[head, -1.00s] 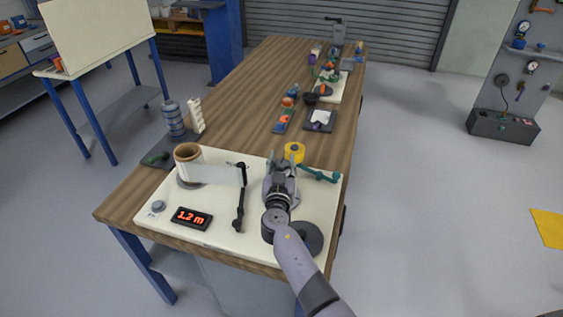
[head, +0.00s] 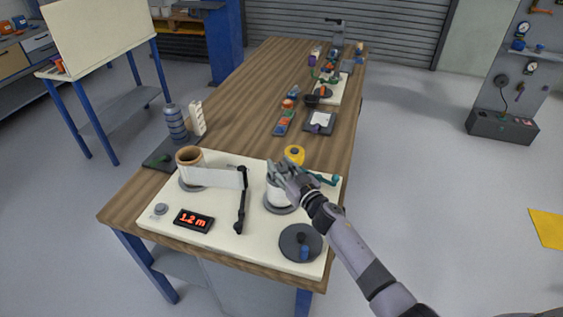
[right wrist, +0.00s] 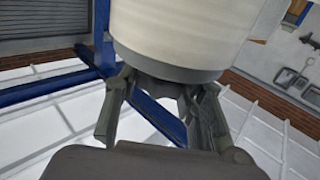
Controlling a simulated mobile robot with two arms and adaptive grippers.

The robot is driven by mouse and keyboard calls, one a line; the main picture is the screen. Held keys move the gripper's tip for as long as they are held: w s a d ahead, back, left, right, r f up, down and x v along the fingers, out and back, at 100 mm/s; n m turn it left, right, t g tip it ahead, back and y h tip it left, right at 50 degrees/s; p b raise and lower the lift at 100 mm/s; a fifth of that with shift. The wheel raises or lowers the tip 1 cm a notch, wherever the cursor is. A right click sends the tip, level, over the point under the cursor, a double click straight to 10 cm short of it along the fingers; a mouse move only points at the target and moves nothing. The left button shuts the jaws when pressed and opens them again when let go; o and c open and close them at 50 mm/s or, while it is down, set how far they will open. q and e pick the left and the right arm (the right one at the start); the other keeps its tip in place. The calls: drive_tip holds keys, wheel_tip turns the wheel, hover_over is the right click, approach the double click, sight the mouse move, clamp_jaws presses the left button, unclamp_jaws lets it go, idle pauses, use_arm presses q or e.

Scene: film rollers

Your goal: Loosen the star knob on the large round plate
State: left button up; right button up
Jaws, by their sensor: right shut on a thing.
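A white roll (head: 276,194) stands on a grey round plate (head: 280,208) at the right of the cream board. My right gripper (head: 283,170) is at the top of this roll, its arm reaching in from the lower right. In the right wrist view my right gripper's fingers (right wrist: 162,118) close around a small grey part (right wrist: 168,88) at the grey-rimmed end of the white roll (right wrist: 190,35). Its shape is mostly hidden, so I cannot tell surely that it is the star knob. A dark round disc (head: 290,240) with a blue knob (head: 304,254) lies nearer the front. My left gripper is out of view.
A brown-rimmed roll (head: 188,158) stands at the left with a white strip running from it. A black upright arm (head: 241,200), a display reading 1.2 m (head: 194,220) and a yellow ring-shaped part (head: 294,154) are nearby. Several small items lie farther along the table.

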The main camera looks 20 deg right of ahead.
drive_tip(key=n+g+y, duration=0.1)
drive_tip(key=n+y, duration=0.1)
drive_tip(key=y, duration=0.1)
drive_tip(key=shift+d, duration=0.2)
drive_tip(key=shift+w+f+n+g+y+b, duration=0.1)
drive_tip(key=shift+n+g+y+b, duration=0.25)
drive_tip(key=shift+n+g+y, duration=0.55)
drive_tip(key=n+g+y+b, duration=0.3)
drive_tip(key=g+b, duration=0.1)
drive_tip(key=b, duration=0.3)
drive_tip(key=n+g+y+b, duration=0.3)
drive_tip(key=n+y+b, duration=0.1)
drive_tip(key=b, duration=0.3)
drive_tip(key=shift+a+f+g, duration=0.2)
drive_tip(key=shift+g, duration=0.2)
drive_tip(key=shift+r+n+g+y+b, duration=0.35)
drive_tip(key=shift+g+y+b, duration=0.2)
drive_tip(key=shift+b, duration=0.4)
drive_tip(key=shift+s, duration=0.2)
drive_tip(key=o, duration=1.2)
drive_tip(key=shift+a+f, duration=0.1)
drive_tip(key=shift+c, duration=0.2)
